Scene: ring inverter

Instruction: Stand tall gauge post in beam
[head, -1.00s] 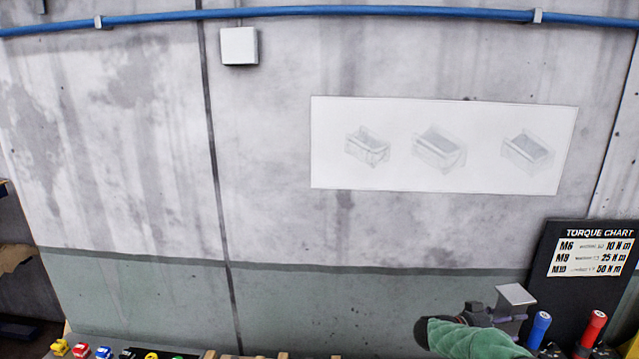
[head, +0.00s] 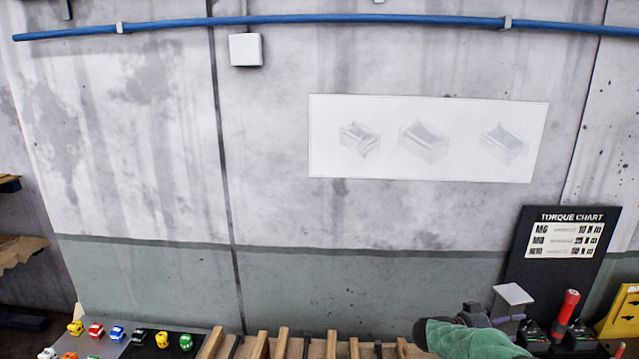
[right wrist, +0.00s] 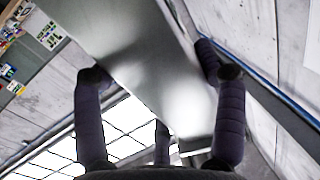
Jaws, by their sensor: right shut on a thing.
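A grey gauge post (head: 513,294) with a flat, pale top stands upright in the head view at the lower right. My right gripper (head: 506,320) is shut on it, its green-sleeved arm coming from the bottom edge. In the right wrist view the post (right wrist: 140,50) is a wide, smooth grey face running between the dark fingers of the right gripper (right wrist: 160,88). The post's lower end is hidden in the head view. I cannot make out the beam in either view. My left gripper is not in view.
A slatted wooden rack (head: 262,345) runs along the bottom edge. Several toy cars (head: 117,333) stand on a grey surface at the lower left. A red-handled tool (head: 568,305), a torque chart board (head: 560,245) and a yellow holder (head: 622,315) are at the right, close to the post.

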